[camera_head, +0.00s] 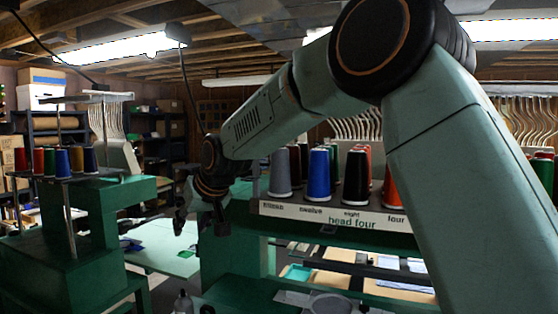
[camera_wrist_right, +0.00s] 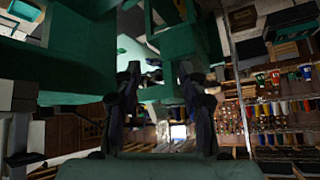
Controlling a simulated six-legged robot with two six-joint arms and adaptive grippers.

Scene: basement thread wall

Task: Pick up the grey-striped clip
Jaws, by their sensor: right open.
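I cannot make out a grey-striped clip in either view. My right gripper (camera_head: 199,222) hangs at the end of my green arm, left of the spool rack in the head view. It is open, with nothing visible between its fingers. In the right wrist view its two dark fingers (camera_wrist_right: 158,78) stand apart, with green machine parts beyond them. My left gripper does not show.
A rack labelled "head four" (camera_head: 340,221) carries several thread cones, among them a blue cone (camera_head: 320,175). Another green machine (camera_head: 80,240) with spools stands at left. A pale table (camera_head: 160,255) lies behind the gripper. The wrist view shows a thread wall (camera_wrist_right: 280,110).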

